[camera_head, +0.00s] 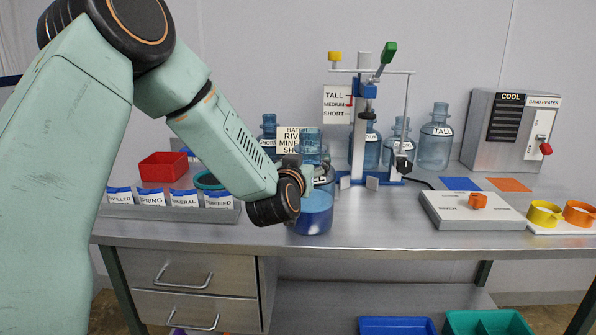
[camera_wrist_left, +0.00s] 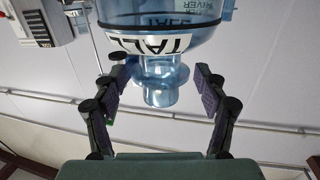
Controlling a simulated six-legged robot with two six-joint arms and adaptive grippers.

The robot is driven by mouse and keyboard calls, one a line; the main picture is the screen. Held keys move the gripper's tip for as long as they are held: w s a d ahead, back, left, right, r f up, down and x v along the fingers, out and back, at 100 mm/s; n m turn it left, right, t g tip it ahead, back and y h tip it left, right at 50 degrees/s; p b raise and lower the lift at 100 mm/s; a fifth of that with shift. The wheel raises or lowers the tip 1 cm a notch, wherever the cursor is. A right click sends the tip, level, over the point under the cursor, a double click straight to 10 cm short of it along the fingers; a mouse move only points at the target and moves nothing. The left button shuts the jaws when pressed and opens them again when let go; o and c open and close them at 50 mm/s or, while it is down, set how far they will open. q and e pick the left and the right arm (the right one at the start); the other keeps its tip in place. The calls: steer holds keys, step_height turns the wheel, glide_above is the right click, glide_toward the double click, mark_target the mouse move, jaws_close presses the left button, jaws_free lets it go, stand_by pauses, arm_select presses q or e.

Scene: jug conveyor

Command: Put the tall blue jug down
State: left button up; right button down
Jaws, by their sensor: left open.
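The tall blue jug (camera_head: 312,212) holds blue liquid and appears upright on the metal bench near its front edge. Its upper part is partly hidden behind my left wrist. My left gripper (camera_head: 308,174) is at the jug's neck, coming in from the left. In the left wrist view the jug (camera_wrist_left: 165,45) appears upside down, with its "TALL" label showing. There, the open fingers of my left gripper (camera_wrist_left: 160,92) stand on either side of the neck, with a gap on both sides. My right gripper does not show.
A labelled rack (camera_head: 170,208) and red bin (camera_head: 163,167) lie left. A white control plate (camera_head: 472,212) and grey heater box (camera_head: 510,130) are right. Bench front is bare between.

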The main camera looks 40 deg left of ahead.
arm_select(q)
steer(key=v, duration=0.8)
steer(key=s+d+f+m+g+h, duration=0.1)
steer(key=s+d+f+g+h, duration=0.15)
steer(key=f, duration=0.55)
steer(key=s+d+f+m+g+h, duration=0.15)
steer(key=s+d+f, duration=0.25)
steer(key=f, duration=0.5)
steer(key=s+d+f+m+g+h, duration=0.1)
steer(key=s+d+f+g, duration=0.25)
steer(key=f, duration=0.45)
steer(key=s+d+f+g, duration=0.1)
steer(key=s+f+g, duration=0.2)
steer(key=s, duration=0.6)
steer(key=s+d+f+g, duration=0.2)
steer(key=s+f, duration=0.4)
steer(key=s, duration=0.3)
steer(key=s+d+f+g+h, duration=0.1)
steer(key=s+f+g, duration=0.3)
steer(key=s, duration=0.5)
steer(key=shift+d+f, duration=0.2)
steer(key=shift+f, duration=0.7)
